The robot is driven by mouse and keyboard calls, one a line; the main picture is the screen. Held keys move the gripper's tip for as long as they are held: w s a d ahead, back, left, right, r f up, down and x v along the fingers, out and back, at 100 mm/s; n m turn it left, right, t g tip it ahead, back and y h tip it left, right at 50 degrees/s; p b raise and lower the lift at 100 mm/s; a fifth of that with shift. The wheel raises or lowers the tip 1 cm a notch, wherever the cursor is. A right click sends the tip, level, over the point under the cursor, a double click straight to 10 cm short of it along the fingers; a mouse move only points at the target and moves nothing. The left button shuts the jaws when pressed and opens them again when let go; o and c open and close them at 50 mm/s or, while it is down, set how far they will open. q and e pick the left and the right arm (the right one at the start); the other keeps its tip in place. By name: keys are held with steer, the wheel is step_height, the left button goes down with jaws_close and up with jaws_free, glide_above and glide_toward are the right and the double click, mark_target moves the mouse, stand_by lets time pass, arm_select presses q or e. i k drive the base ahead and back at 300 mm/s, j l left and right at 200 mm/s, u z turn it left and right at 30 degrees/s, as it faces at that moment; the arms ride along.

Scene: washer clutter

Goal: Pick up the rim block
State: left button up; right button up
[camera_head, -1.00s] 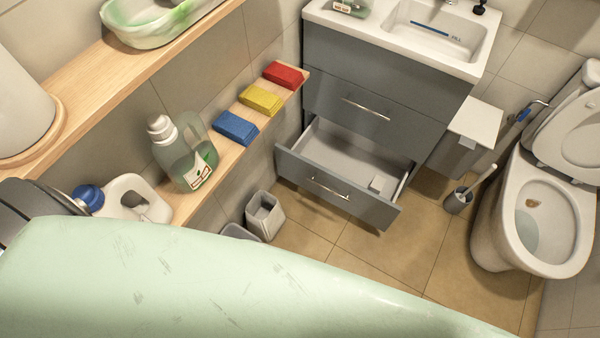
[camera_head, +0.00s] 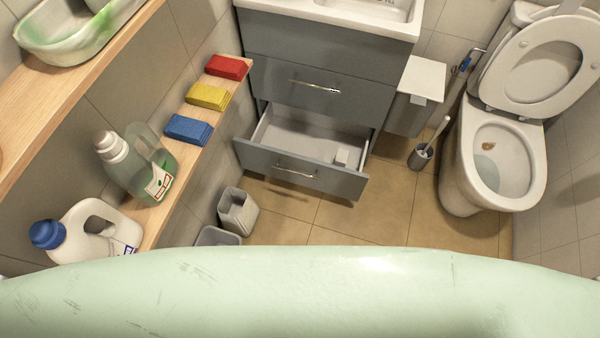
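I see nothing that I can surely name as the rim block. A small pale block (camera_head: 341,156) lies in the open bottom drawer (camera_head: 300,140), near its right end; I cannot tell whether it is the rim block. The toilet (camera_head: 497,165) stands at the right with its lid up, and a small brown spot shows in its bowl. Neither of my grippers is in view.
A wooden shelf (camera_head: 160,215) at the left holds a blue-capped white jug (camera_head: 85,232), a green detergent bottle (camera_head: 135,165) and blue (camera_head: 188,130), yellow (camera_head: 208,96) and red (camera_head: 228,67) sponges. A grey bin (camera_head: 238,210) and toilet brush (camera_head: 421,155) stand on the floor.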

mark_target(342, 155)
steer(key=z, duration=1.55)
steer(key=u, duration=1.1)
steer(key=i+l+u, duration=0.45)
steer(key=i+l, duration=0.4)
steer(key=i, duration=0.15)
steer(key=k+j, duration=0.2)
